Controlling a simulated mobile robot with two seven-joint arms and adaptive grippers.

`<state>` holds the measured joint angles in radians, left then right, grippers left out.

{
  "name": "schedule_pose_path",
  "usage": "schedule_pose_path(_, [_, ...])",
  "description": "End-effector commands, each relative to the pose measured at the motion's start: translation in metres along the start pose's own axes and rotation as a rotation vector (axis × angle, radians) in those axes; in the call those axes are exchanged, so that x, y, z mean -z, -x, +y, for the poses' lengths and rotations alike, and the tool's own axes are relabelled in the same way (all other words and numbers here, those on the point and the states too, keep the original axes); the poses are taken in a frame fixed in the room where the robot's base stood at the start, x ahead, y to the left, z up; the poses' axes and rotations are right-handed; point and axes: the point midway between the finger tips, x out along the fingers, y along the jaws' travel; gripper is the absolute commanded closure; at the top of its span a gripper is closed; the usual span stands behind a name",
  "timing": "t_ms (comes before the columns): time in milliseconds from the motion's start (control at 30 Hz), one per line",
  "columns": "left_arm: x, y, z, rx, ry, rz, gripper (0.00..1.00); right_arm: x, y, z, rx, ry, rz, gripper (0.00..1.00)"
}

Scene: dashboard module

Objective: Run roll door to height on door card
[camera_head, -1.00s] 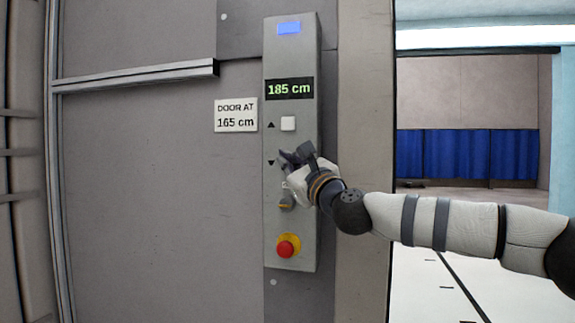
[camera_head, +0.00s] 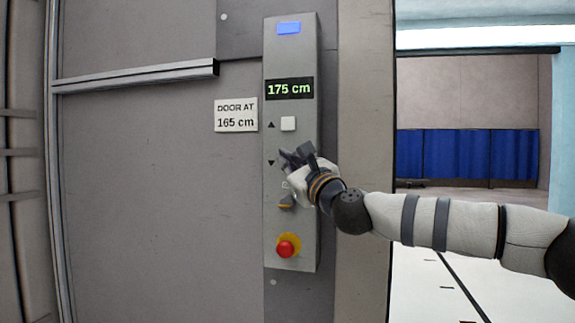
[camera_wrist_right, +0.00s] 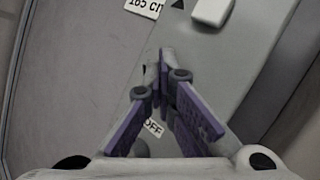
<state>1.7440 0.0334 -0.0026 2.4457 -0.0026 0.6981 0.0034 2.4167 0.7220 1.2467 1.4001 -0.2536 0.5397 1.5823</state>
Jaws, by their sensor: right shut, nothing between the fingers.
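The door card (camera_head: 236,115) on the wall reads "DOOR AT 165 cm". The grey control panel (camera_head: 292,50) beside it has a green display (camera_head: 289,89) reading 175 cm. The white up button (camera_head: 288,124) is next to an up arrow and uncovered; it also shows in the right wrist view (camera_wrist_right: 211,11). My right gripper (camera_head: 284,156) is shut and empty, its fingertips at the panel beside the down arrow (camera_head: 271,163). The down button is hidden behind it; contact cannot be seen directly. In the right wrist view the fingers (camera_wrist_right: 163,72) meet at the tips. My left gripper is out of view.
Below my gripper are a selector knob (camera_head: 286,202) and a red emergency stop (camera_head: 286,248) on a yellow ring. A blue label (camera_head: 289,28) is at the panel top. A doorway with blue curtains (camera_head: 465,155) opens at the right.

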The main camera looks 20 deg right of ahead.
Motion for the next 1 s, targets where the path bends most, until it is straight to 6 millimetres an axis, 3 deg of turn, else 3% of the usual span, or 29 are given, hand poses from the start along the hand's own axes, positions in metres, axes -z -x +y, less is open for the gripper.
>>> schedule_pose_path(667, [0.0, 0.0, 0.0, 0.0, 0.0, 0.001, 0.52, 0.0, 0.001, 0.0, 0.002, 0.0, 0.001, 1.0])
schedule_pose_path(1000, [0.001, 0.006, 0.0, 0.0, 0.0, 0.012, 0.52, -0.009, 0.012, 0.008, 0.001, 0.0, 0.0, 1.0])
